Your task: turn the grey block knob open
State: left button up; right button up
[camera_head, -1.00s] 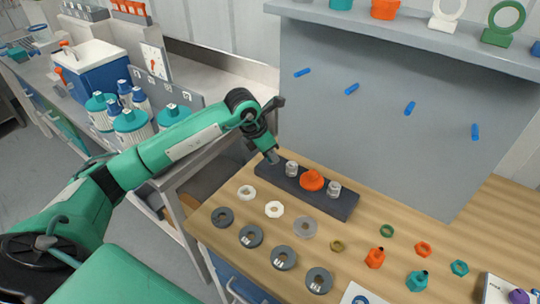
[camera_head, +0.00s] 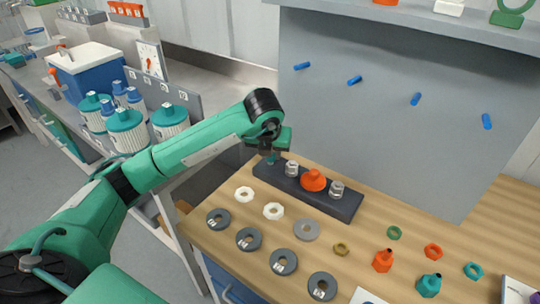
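The dark grey block (camera_head: 334,203) lies on the wooden table. An orange knob (camera_head: 313,181) sits on its middle, between two silver hex fittings, one on the left (camera_head: 292,168) and one on the right (camera_head: 336,189). My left gripper (camera_head: 271,159) points down at the left end of the block, left of the left fitting and apart from the orange knob. Its fingers are small and partly hidden by the wrist, so their opening and any contact with the block cannot be told. My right gripper is out of view.
White, grey and dark rings lie in front of the block, with orange (camera_head: 383,260) and teal (camera_head: 429,285) fittings at the right. A grey panel (camera_head: 400,140) with blue pegs stands behind. Bottles (camera_head: 126,130) and a blue box stand on the left bench.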

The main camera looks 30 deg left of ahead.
pick_arm(q)
jog(key=shift+n+y+b, duration=0.3)
jog(key=shift+n+y, duration=0.1)
jog(key=shift+n, duration=0.6)
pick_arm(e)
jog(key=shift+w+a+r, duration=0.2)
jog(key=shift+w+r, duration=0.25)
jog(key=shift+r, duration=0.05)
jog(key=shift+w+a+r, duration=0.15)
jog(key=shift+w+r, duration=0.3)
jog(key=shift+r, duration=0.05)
pick_arm(q)
jog(key=o, duration=1)
jog(key=p+v, duration=0.1)
jog(key=v, duration=1.3)
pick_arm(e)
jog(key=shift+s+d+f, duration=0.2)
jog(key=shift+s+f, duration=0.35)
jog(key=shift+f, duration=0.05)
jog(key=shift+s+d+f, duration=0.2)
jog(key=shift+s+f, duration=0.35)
